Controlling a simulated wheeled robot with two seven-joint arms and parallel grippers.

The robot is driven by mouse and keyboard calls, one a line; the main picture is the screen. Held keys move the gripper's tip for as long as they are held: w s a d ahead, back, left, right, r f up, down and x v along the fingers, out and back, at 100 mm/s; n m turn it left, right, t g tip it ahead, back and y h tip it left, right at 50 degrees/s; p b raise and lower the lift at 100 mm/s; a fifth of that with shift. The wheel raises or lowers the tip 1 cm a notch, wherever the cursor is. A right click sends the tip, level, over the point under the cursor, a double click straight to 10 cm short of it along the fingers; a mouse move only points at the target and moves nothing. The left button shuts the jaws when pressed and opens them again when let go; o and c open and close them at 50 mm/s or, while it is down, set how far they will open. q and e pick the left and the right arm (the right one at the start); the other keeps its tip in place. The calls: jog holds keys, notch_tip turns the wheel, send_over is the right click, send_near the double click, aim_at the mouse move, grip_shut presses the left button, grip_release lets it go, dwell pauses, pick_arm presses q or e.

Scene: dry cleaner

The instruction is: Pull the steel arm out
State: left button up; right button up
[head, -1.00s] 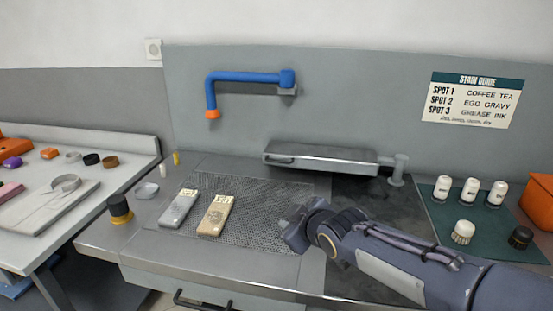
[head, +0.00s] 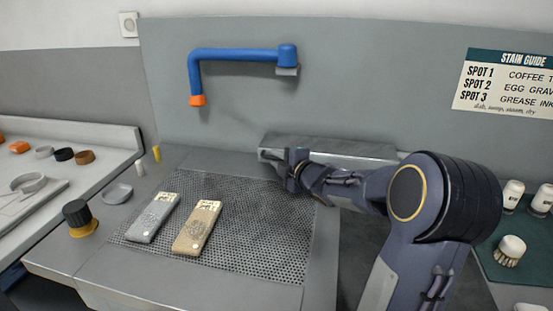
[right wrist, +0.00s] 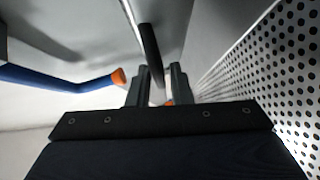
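The steel arm (head: 345,150) is a grey bar lying along the foot of the back wall panel, behind the perforated plate. My right gripper (head: 292,165) is at its left end, over the handle. In the right wrist view the dark curved handle (right wrist: 150,48) passes between the two fingers of my right gripper (right wrist: 158,78). It is close to the left finger, with a small gap at the right one. The arm's right end is partly hidden behind my right arm. My left gripper is not in view.
A blue pipe with an orange tip (head: 240,54) sticks out from the panel above. A grey block (head: 153,217) and a tan block (head: 197,228) lie on the perforated plate (head: 265,240). A dark-topped pot (head: 77,215) stands at left. A brush (head: 510,250) stands at right.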

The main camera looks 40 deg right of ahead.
jog(key=shift+w, duration=0.55)
grip_shut()
jog(key=shift+f, duration=0.1)
